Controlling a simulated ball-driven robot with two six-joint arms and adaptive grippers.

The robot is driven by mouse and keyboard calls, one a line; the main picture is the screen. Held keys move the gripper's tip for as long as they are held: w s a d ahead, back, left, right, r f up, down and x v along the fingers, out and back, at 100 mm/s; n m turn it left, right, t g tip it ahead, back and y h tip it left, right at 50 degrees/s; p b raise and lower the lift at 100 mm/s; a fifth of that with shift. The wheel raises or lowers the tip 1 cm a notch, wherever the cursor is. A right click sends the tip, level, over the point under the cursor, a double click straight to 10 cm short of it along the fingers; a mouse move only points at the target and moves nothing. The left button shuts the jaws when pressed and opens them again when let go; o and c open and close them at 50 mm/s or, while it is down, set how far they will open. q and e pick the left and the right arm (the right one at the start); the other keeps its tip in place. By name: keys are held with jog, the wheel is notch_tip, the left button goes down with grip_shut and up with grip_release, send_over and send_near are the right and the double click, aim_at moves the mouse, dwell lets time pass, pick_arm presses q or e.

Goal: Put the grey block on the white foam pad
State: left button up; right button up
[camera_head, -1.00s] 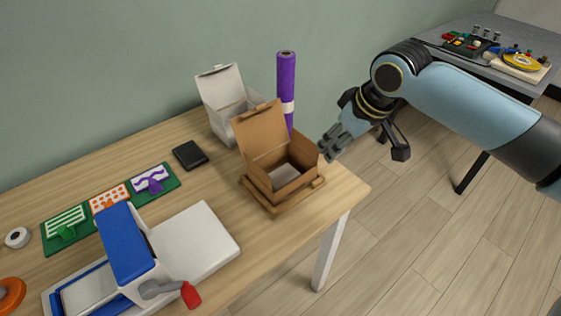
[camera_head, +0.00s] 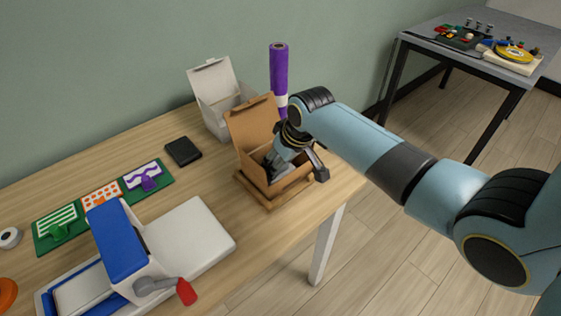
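My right gripper (camera_head: 272,163) reaches down into the open brown cardboard box (camera_head: 294,185) near the table's right end. Its fingertips are low inside the box, partly hidden by the box walls and my wrist. I cannot tell whether they are apart or closed on something. A pale piece on the box floor shows in the earlier view but is now mostly covered; I cannot tell whether it is the grey block or the white foam pad. No other clear grey block or foam pad shows. My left gripper is not in view.
A white open box (camera_head: 214,96) and a purple roll (camera_head: 278,72) stand behind. A black flat case (camera_head: 183,151), a green board (camera_head: 67,237) with patterned cards and a blue-white machine (camera_head: 121,243) with a red-handled crank lie left. Another table (camera_head: 437,41) stands back right.

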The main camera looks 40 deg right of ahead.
jog(key=shift+f, duration=0.1)
jog(key=o, duration=1.2)
jog(key=shift+c, duration=0.2)
jog(key=p+v, duration=0.1)
jog(key=v, duration=1)
jog(key=shift+s+r+p, duration=0.3)
jog(key=shift+r, duration=0.3)
